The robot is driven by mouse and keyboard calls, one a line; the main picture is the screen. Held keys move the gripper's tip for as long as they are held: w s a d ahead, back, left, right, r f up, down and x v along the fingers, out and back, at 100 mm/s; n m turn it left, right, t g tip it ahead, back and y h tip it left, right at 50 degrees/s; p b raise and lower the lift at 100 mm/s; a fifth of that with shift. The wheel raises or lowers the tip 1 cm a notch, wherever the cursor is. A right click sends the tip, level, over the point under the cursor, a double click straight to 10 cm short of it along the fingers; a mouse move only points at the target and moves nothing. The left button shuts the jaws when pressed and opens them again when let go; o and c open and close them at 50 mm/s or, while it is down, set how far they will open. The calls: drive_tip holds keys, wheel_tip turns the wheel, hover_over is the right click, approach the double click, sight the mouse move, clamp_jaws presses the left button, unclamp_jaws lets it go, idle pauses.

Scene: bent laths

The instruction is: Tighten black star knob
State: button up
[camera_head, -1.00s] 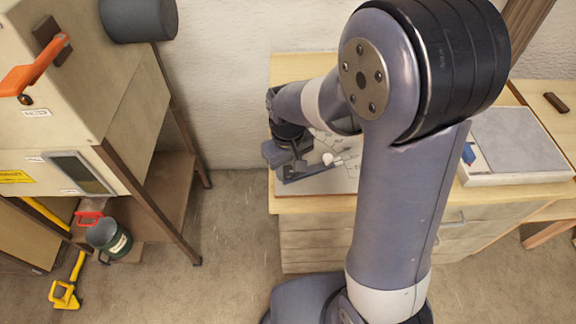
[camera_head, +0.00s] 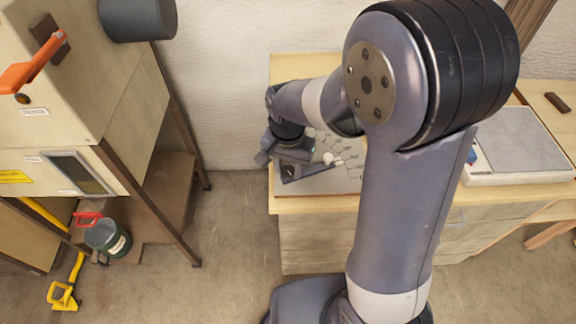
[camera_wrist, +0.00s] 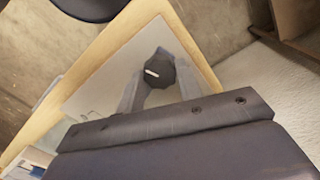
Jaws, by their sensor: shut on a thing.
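The black star knob (camera_wrist: 157,70) shows in the wrist view with a white mark on its top. It sits over a light grey plate (camera_wrist: 105,75) at the bench edge. My gripper (camera_wrist: 160,78) has one finger on each side of the knob and is shut on it. In the head view my gripper (camera_head: 291,170) is low over the plate (camera_head: 318,184), which carries a printed scale. The knob is hidden there behind the gripper. A pale ball-ended piece (camera_head: 329,158) lies just right of the gripper on the plate.
The wooden bench (camera_head: 400,202) also bears a grey-topped tray (camera_head: 515,145) at right and a small dark block (camera_head: 557,103). A cabinet with an orange handle (camera_head: 35,70) stands left. A green can (camera_head: 108,238) and yellow tool (camera_head: 64,296) are below. Floor between is clear.

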sight(288, 170)
drive_tip(key=m, duration=0.4)
drive_tip(key=shift+m, duration=0.3)
drive_tip(key=m, duration=0.3)
drive_tip(key=shift+m, duration=0.3)
drive_tip(key=m, duration=0.4)
drive_tip(key=shift+m, duration=2.1)
drive_tip(key=shift+b, duration=0.3)
drive_tip(key=o, duration=1)
wheel_tip(288, 170, up, 11)
